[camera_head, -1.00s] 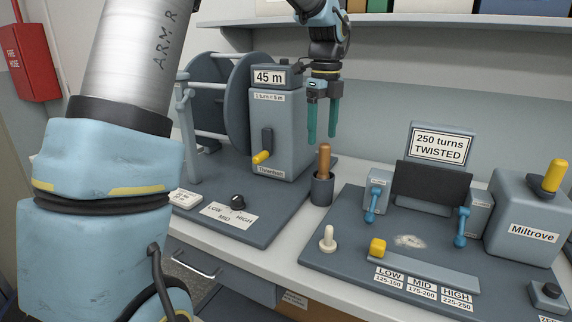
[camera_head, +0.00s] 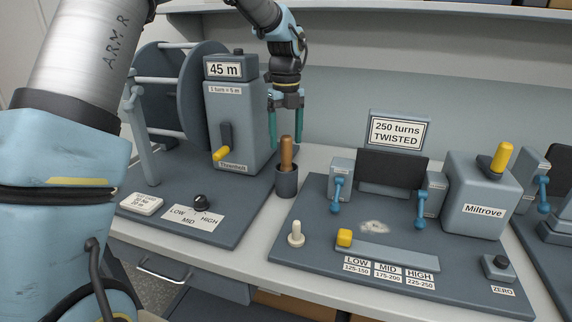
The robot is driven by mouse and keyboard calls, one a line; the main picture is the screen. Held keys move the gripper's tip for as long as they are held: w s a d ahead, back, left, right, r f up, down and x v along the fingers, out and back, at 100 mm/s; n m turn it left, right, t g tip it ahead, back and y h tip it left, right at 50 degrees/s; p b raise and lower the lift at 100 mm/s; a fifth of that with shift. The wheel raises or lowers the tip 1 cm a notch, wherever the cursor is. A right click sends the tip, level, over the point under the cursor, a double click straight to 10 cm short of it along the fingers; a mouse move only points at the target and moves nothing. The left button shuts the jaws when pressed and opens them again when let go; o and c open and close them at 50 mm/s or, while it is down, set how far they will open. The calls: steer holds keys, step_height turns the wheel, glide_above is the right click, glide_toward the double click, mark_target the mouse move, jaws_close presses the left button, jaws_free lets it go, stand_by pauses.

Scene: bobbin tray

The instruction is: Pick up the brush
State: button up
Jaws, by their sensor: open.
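The brush (camera_head: 287,153) stands upright in a small dark cup (camera_head: 286,184), with its brown wooden handle showing above the rim. Its lower end is hidden inside the cup. My gripper (camera_head: 286,143) points down from above, with its two teal fingers apart. In the picture one fingertip lies on each side of the handle's top. I see no finger clearly touching the handle, and I cannot tell the exact depth between them.
A winder marked 45 m (camera_head: 232,125) stands left of the cup. On the right is a twist tester with a 250 turns sign (camera_head: 398,131), blue levers and a Miltrove box (camera_head: 478,205). A pale peg (camera_head: 296,235) stands in front. A shelf (camera_head: 400,20) runs above.

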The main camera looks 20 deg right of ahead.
mark_target(286, 165)
steer(key=shift+f, duration=1.25)
jaws_close()
